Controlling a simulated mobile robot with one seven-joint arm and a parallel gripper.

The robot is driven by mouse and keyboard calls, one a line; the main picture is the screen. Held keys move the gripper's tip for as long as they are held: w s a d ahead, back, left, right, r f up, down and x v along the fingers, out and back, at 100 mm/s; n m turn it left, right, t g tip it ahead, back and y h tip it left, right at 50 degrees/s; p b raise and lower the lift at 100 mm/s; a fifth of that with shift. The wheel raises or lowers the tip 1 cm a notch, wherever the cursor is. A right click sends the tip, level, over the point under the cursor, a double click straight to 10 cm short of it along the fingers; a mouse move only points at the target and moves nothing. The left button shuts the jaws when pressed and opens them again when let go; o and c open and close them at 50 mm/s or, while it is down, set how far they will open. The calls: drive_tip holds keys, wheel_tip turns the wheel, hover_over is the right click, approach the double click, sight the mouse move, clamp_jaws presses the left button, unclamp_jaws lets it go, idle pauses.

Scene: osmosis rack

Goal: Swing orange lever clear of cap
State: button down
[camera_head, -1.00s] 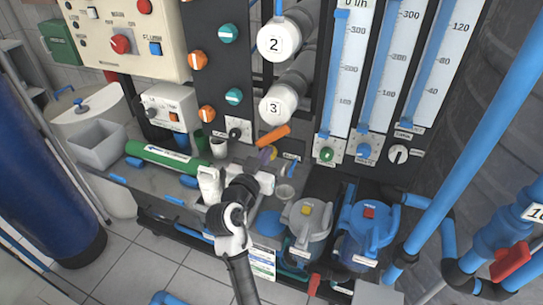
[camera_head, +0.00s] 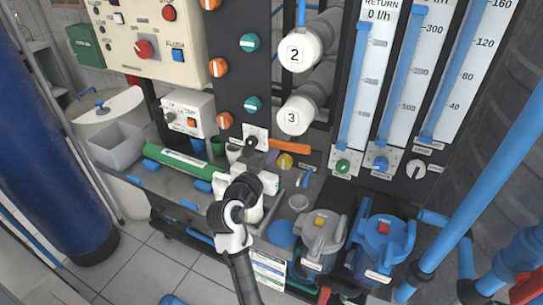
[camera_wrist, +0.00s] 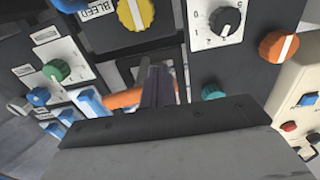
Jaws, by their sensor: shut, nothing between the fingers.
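The orange lever (camera_head: 290,147) sticks out to the right just below the white cap marked 3 (camera_head: 292,117) in the head view. It lies almost level, its right end slightly lower, with a narrow gap below the cap. In the wrist view the lever (camera_wrist: 125,99) extends left from behind my gripper (camera_wrist: 156,84). Its fingers are shut and empty, close beside the lever; I cannot tell whether they touch it.
The yellow knob (camera_head: 285,161) sits just below the lever, and the wrist view shows it large at the top (camera_wrist: 137,12). A black-and-white dial (camera_wrist: 224,20) is close by. The cap marked 2 (camera_head: 296,53) is above. Blue-lidded housing (camera_head: 383,240) and grey-lidded housing (camera_head: 320,238) stand at lower right.

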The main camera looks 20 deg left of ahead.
drive_tip(key=s+b, duration=0.1)
drive_tip(key=s, duration=0.7)
drive_tip(key=shift+b, duration=0.35)
drive_tip(key=shift+a+r, duration=0.1)
drive_tip(key=shift+a, duration=0.1)
